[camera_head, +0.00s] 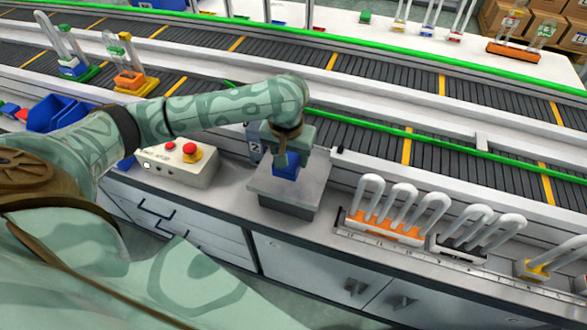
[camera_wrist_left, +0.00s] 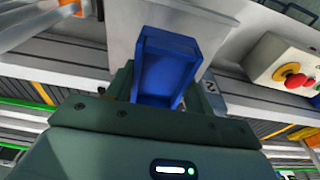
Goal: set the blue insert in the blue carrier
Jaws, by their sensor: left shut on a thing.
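My left gripper (camera_head: 287,158) points down over a grey block on the bench and is shut on a blue, hollow, tray-like piece, which I take for the blue insert (camera_head: 286,171). In the left wrist view the blue insert (camera_wrist_left: 165,68) sticks out past the jaws, its open side facing the camera. I cannot tell whether it touches the block. I cannot make out for sure which thing is the blue carrier; a small blue piece (camera_head: 278,21) lies on the far white table. My right gripper is not in view.
The grey block (camera_head: 315,190) stands between a control box (camera_head: 178,168) with red buttons and a rack (camera_head: 385,233) of clear loops. Blue bins (camera_head: 50,112) sit at left.

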